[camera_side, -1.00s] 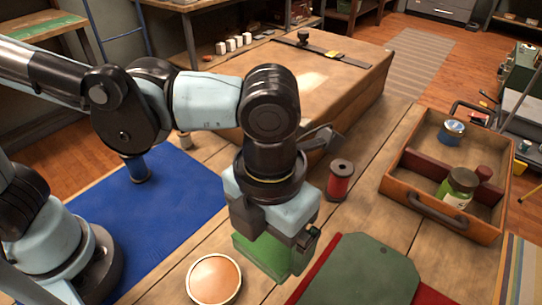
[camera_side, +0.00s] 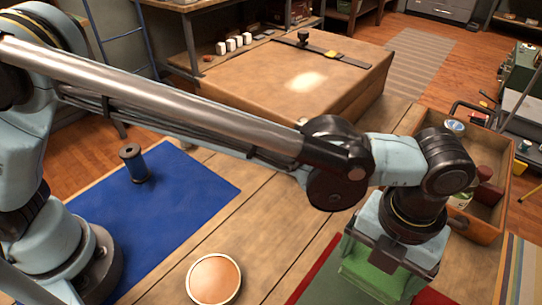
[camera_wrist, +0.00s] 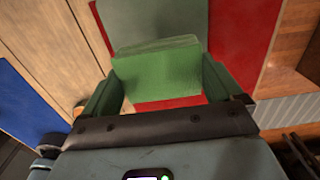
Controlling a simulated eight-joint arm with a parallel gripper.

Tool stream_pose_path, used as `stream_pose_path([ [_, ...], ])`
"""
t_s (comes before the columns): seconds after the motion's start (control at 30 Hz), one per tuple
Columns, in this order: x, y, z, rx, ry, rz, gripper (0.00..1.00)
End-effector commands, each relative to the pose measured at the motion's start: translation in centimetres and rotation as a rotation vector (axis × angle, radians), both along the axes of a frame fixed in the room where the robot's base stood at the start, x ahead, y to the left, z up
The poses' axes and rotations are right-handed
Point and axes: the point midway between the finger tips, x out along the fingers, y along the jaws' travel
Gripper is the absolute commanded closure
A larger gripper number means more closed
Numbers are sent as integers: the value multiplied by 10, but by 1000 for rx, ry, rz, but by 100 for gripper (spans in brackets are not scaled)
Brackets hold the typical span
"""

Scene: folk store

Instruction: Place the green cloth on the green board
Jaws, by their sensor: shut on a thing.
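My gripper (camera_side: 388,262) is shut on the green cloth (camera_side: 372,284), a bright green folded piece, in the side view. The cloth also shows in the wrist view (camera_wrist: 158,72), between the gripper's sides. The green board (camera_side: 312,290) is a dull grey-green sheet lying on a red mat (camera_side: 322,262). My gripper and the cloth hide much of the board in the side view. In the wrist view the board (camera_wrist: 150,20) lies beyond the cloth, with red beside it. The cloth appears over the board and mat; I cannot tell its height or whether it touches.
A round orange-topped dish (camera_side: 214,279) stands left of the mat. A blue spool (camera_side: 133,163) stands on a blue mat (camera_side: 205,190). A wooden tray (camera_side: 490,232) with cans is behind my gripper at right. A large brown case (camera_side: 300,80) is at the back.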

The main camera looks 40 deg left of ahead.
Motion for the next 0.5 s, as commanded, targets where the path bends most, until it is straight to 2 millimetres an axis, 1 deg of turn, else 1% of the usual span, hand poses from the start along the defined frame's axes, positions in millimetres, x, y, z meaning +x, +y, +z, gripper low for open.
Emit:
stream_pose_path([
  [0.03,0,0,-7,0,0,0,37],
  [0.17,0,0,-18,0,0,0,37],
  [0.4,0,0,-48,0,0,0,37],
  [0.5,0,0,-52,0,0,0,37],
])
